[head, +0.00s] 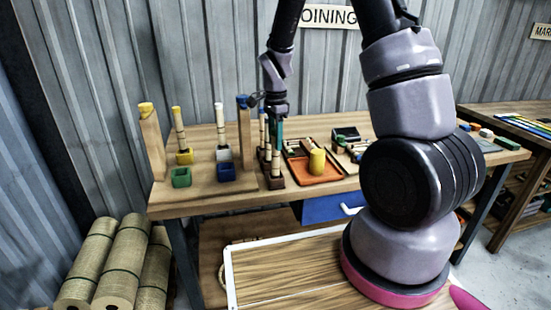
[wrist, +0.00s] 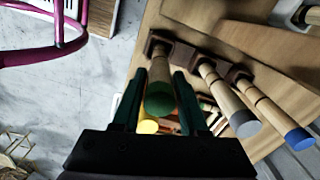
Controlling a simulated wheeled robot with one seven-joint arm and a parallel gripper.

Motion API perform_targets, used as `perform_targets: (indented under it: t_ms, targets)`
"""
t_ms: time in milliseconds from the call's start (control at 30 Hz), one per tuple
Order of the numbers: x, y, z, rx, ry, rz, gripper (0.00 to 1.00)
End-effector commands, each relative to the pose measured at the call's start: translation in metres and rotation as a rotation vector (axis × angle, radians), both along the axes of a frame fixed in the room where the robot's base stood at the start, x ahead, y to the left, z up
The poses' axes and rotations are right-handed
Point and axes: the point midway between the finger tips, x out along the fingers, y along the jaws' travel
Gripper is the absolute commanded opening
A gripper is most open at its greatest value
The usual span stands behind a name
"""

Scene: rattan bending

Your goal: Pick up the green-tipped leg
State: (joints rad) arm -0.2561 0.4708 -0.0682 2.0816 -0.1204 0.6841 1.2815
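The green-tipped leg (wrist: 160,82) stands in a dark brown socket block in the wrist view, its green end facing the camera. My gripper (wrist: 160,75) has its two dark green fingers on either side of this leg, with narrow gaps showing; it looks open. A grey-tipped leg (wrist: 228,98) and a blue-tipped leg (wrist: 270,112) stand in similar blocks to the right. In the head view my gripper (head: 278,128) points down over the row of brown blocks (head: 276,182).
An orange tray (head: 313,172) with a yellow cylinder (head: 317,161) lies right of the blocks. A wooden fixture post with a blue cap (head: 244,135) stands close to the left. Further left are a green box (head: 181,178) and a blue box (head: 226,172). The bench front is mostly clear.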

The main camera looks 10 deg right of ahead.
Motion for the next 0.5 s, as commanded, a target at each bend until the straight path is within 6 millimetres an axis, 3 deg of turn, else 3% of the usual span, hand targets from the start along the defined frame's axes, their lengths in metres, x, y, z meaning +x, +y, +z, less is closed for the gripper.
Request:
perform_targets:
  t_ms: [33, 100, 500]
  targets:
    - [0.0000, 0.0000, 0.0001, 0.000, 0.000, 0.000, 0.19]
    - [0.0000, 0.0000, 0.0002, 0.000, 0.000, 0.000, 0.00]
    - [0.0005, 0.0001, 0.0060, 0.001, -0.002, 0.000, 0.00]
